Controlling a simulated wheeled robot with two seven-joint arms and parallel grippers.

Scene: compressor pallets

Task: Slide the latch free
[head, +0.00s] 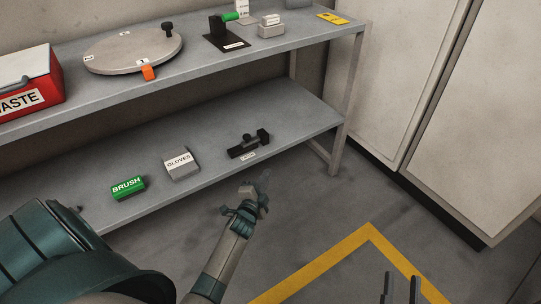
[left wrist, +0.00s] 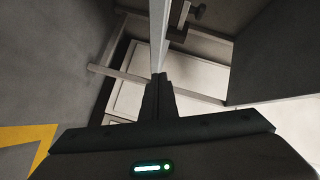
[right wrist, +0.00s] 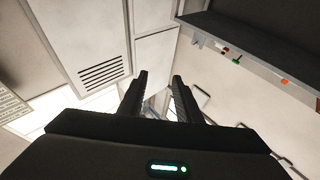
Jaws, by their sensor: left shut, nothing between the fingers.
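The latch (head: 248,144) is a black block with a small knob and a raised end, on the lower shelf behind a small label (head: 248,156). My left gripper (head: 264,178) is shut and empty, in front of the lower shelf's edge, below and slightly right of the latch and apart from it. The left wrist view shows its fingers (left wrist: 158,95) together; a dark knobbed shape at the top there may be the latch. My right gripper (head: 401,288) is open and empty over the floor at the lower right. Its spread fingers also show in the right wrist view (right wrist: 157,95).
The lower shelf (head: 215,178) also holds a grey GLOVES box (head: 181,164) and a green BRUSH block (head: 127,187). Above, the upper shelf (head: 203,63) carries a red WASTE bin (head: 30,88) and a round disc (head: 130,52). Pale cabinets (head: 475,130) stand right.

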